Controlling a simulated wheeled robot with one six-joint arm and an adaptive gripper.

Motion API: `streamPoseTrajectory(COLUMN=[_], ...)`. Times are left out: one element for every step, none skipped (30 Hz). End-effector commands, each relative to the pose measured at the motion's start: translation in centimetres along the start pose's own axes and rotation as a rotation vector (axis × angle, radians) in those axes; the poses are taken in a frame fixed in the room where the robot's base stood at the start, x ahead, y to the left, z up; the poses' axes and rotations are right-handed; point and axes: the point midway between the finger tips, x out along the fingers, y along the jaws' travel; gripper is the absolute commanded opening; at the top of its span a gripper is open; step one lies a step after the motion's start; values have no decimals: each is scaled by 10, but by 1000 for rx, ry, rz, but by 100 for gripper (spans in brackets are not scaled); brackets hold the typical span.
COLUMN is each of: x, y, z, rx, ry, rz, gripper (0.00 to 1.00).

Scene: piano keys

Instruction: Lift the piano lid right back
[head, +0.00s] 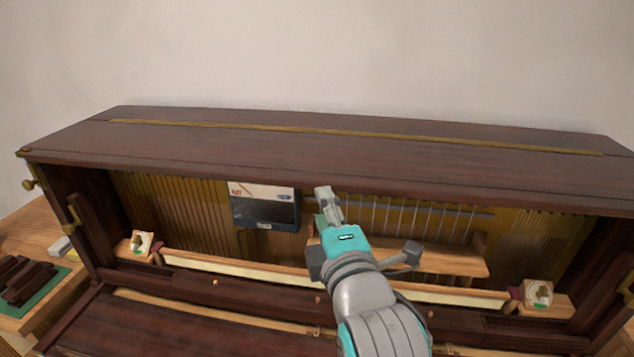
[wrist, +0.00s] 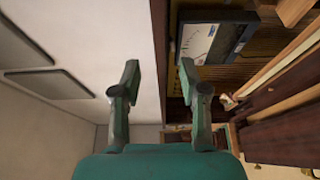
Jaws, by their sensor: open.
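The piano lid (head: 330,150) is a long dark reddish-brown panel lying closed across the top of the piano, with a brass hinge strip (head: 350,134) along it. My gripper (head: 328,196) is at the lid's front edge, near the middle of its length. In the wrist view my gripper (wrist: 159,75) is open, with one finger on each side of a brown edge (wrist: 160,45) that looks like the lid's front edge. Whether either finger touches it I cannot tell.
The piano's open front shows strings, a dark box with a pale label (head: 264,206), a wooden shelf (head: 455,262) and a pale rail (head: 240,268). Dark wooden pieces (head: 28,280) lie on a side table at left. The wall behind the lid is bare.

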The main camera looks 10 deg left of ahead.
Motion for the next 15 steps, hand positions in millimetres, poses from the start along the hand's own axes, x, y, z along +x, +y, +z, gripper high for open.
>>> streamPoseTrajectory(x=[8,13,20,26,31,39,44,49,56,61,65,71,74,78,82], y=[0,0,0,0,0,0,0,0,0,0,0,0,0,0,0], z=[0,0,0,0,0,0,0,0,0,0,0,0,0,0,0], rx=[0,1,1,1,1,1,2,2,2,2,2,2,2,2,2], ry=[-1,-1,-1,-1,0,0,0,0,0,0,0,0,0,0,0], rz=[0,-1,-2,-1,0,-1,-1,0,-1,-1,-1,0,0,0,-1], gripper=[44,44,44,44,44,44,44,44,44,44,44,44,44,44,44])
